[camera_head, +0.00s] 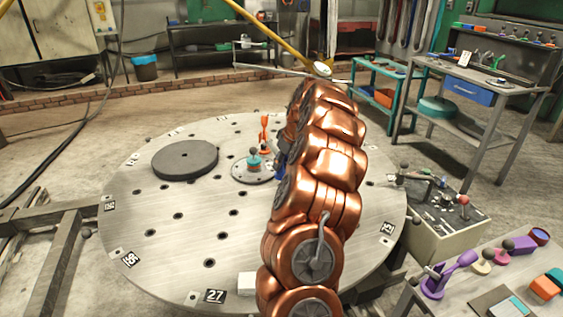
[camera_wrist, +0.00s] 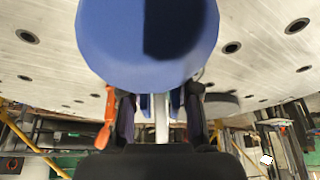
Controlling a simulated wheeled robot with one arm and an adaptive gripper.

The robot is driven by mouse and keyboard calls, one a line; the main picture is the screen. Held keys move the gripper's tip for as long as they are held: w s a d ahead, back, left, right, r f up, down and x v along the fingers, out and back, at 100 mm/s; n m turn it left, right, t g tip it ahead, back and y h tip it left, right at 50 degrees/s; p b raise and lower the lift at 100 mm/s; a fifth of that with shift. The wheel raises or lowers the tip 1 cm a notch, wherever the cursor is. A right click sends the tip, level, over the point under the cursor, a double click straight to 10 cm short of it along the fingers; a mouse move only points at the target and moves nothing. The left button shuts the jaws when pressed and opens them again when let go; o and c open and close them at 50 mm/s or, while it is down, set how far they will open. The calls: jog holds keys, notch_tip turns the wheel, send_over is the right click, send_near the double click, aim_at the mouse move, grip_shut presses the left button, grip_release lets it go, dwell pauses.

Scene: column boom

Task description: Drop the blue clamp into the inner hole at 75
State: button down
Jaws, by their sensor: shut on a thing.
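My gripper (camera_wrist: 160,108) is shut on the blue clamp (camera_wrist: 110,45), whose broad round blue end fills the upper middle of the wrist view. In the head view my copper arm hides most of the gripper; only a small blue patch of the clamp (camera_head: 280,172) shows at the arm's left edge. It is near the small central disc (camera_head: 240,175) of the round metal table (camera_head: 180,250). The table has rings of dark holes and number plates at its rim. One plate reads 27 (camera_head: 215,296); I cannot make out a 75. The clamp's lower end is hidden.
An orange clamp (camera_head: 264,132) and a teal piece (camera_head: 254,160) stand near the table's middle. A dark grey disc (camera_head: 185,159) lies to the left. A control box (camera_head: 445,225) stands right of the table. The table's left and front parts are mostly clear.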

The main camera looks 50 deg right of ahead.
aim_at(282, 171)
jog(key=shift+f+b, duration=0.95)
jog(key=shift+f, duration=1.05)
jog(key=c, duration=1.1)
grip_release()
jog(key=shift+c, duration=0.2)
jog(key=shift+r+p, duration=0.75)
jog(key=shift+r, duration=3)
jog(key=o, duration=0.6)
